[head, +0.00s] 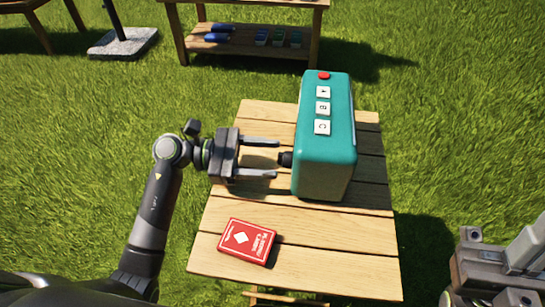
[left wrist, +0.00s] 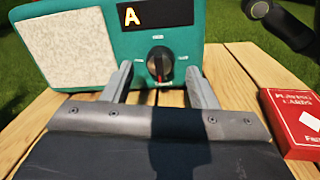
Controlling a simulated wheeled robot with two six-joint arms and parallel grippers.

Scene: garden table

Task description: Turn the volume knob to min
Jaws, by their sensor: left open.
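A teal radio (head: 326,150) stands on the wooden table. Its dark round volume knob (head: 286,159) sticks out of the left-facing side. In the left wrist view the knob (left wrist: 160,62) shows a red mark low on its face, with small labels around it too blurred to read. My left gripper (head: 277,159) is open and faces the knob. Its fingertips lie on either side of the knob's line, at about its front, with no visible contact. My right gripper (head: 500,272) is partly in view at the lower right; its fingertips are not clear.
A red playing-card box (head: 247,241) lies on the table (head: 340,265) near the front. The radio has three top buttons (head: 322,107), a red button (head: 324,75), a speaker panel (left wrist: 75,48) and a display reading "A" (left wrist: 153,15). A shelf table (head: 250,45) stands behind on grass.

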